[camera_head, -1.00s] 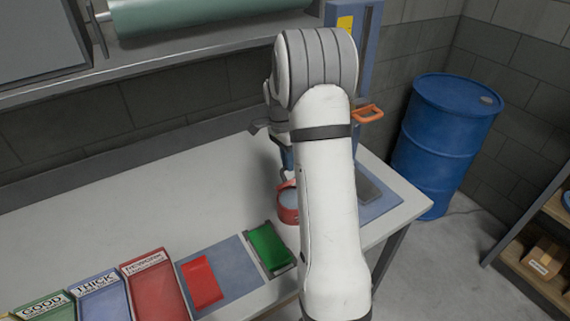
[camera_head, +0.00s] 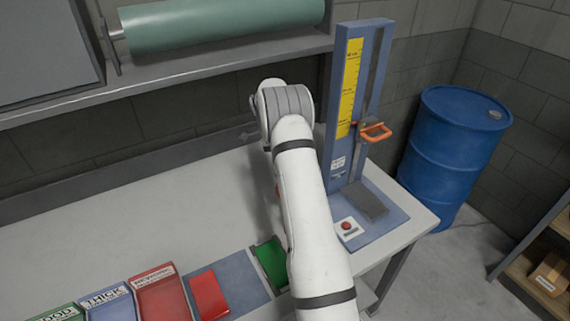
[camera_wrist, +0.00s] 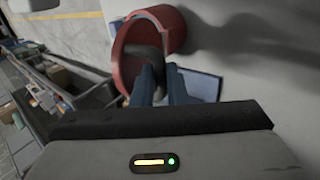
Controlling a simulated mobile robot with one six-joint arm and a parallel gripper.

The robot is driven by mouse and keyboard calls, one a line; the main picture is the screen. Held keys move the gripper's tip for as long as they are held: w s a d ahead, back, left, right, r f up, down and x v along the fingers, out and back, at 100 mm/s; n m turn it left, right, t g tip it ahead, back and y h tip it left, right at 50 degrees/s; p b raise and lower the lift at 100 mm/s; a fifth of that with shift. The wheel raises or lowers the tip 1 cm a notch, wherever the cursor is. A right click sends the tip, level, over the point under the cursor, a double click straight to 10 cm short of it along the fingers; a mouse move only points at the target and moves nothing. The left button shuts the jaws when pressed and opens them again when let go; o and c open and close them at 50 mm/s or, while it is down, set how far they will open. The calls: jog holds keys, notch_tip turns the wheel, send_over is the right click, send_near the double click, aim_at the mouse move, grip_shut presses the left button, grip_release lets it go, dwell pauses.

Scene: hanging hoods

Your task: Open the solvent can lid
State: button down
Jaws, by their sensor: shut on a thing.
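The red can (camera_wrist: 172,28) shows in the wrist view as a red cylinder with its round rim toward my gripper. My gripper (camera_wrist: 162,78) has its two blue fingers at this rim, shut on a dark grey piece (camera_wrist: 144,55) that looks like part of the lid. The fingers hide much of that piece, and I cannot tell whether the lid is lifted. In the head view only a sliver of red (camera_head: 278,190) shows beside my arm; my arm hides the gripper there.
A blue height gauge (camera_head: 352,110) with an orange handle (camera_head: 376,132) stands at the bench's right end. Red and green packs (camera_head: 208,293) and labelled bins (camera_head: 160,295) line the front. A blue drum (camera_head: 452,145) stands beyond the bench. The bench's left middle is clear.

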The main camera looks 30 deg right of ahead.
jog(key=shift+w+a+f+g, duration=0.1)
jog(key=shift+w+f+g, duration=0.2)
jog(key=shift+f, duration=0.3)
jog(key=c, duration=1.8)
grip_release()
jog(key=shift+w, duration=0.1)
jog(key=shift+c, duration=0.2)
jog(key=shift+o, duration=0.7)
jog(key=shift+w+f, duration=0.2)
jog(key=shift+w, duration=0.05)
jog(key=shift+o, duration=1.2)
jog(key=shift+r, duration=0.1)
jog(key=shift+w+r, duration=0.1)
jog(key=shift+r, duration=0.05)
